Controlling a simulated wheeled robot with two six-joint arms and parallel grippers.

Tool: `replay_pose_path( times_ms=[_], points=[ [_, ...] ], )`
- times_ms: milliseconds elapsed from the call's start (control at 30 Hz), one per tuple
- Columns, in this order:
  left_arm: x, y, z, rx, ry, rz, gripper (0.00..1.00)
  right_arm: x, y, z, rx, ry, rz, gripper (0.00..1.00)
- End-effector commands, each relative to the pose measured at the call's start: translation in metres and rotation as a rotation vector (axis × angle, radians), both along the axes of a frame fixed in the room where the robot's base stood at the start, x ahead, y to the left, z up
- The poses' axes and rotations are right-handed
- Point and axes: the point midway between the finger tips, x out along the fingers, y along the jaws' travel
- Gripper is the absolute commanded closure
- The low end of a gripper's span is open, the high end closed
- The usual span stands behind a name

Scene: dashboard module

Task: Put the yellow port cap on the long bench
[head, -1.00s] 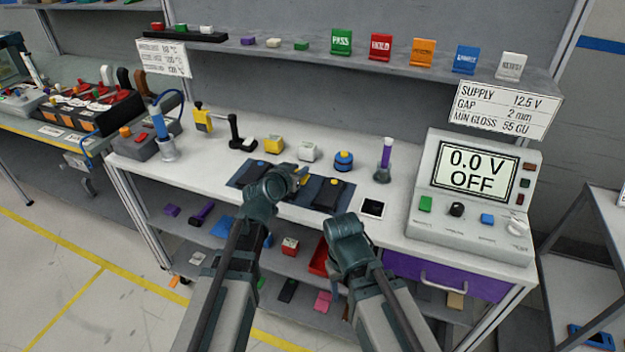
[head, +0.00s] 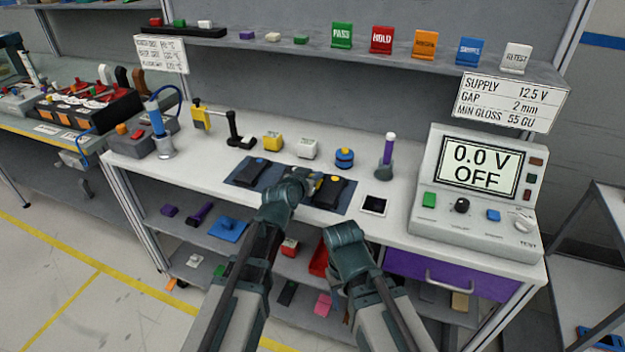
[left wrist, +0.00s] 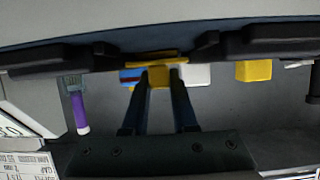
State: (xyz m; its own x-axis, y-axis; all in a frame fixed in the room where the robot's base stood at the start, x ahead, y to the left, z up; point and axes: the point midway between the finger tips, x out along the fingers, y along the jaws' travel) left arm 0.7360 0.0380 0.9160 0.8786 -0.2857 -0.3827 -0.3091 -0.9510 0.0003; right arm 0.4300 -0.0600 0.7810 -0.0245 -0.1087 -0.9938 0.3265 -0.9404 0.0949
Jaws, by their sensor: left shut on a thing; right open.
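The yellow port cap (left wrist: 158,77) is between the fingertips of my left gripper (left wrist: 158,95) in the left wrist view. My left gripper (head: 312,181) is shut on it, above the blue mat near the two black modules; the cap is mostly hidden in the head view. The long bench (head: 225,178) is the white-topped table under the mat. My right gripper (head: 343,238) is at the bench's front edge, lower and to the right; its wrist hides most of its fingers. It is open.
The black modules (head: 330,191) lie on the mat (head: 240,173). Bare bench shows left of the mat.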

Motion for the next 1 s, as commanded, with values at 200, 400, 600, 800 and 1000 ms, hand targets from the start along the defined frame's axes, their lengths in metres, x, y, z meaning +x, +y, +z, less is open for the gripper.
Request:
replay_pose_path(
  times_ms=[200, 400, 600, 800, 1000],
  points=[
    [0.0, 0.0, -0.001, 0.0, 0.0, 0.0, 1.0, 0.0, 0.0, -0.001, 0.0, 0.0, 0.0, 0.44],
    [0.0, 0.0, -0.001, 0.0, 0.0, 0.0, 0.5, 0.0, 0.0, -0.001, 0.0, 0.0, 0.0, 0.44],
    [0.0, 0.0, -0.001, 0.0, 0.0, 0.0, 0.44, 0.0, 0.0, -0.001, 0.0, 0.0, 0.0, 0.44],
    [0.0, 0.0, 0.001, 0.0, 0.0, 0.0, 0.44, 0.0, 0.0, 0.001, 0.0, 0.0, 0.0, 0.44],
    [-0.011, 0.001, 0.008, 0.0, 0.0, 0.001, 0.44, 0.0, 0.0, 0.008, 0.0, 0.0, 0.0, 0.44]
  ],
)
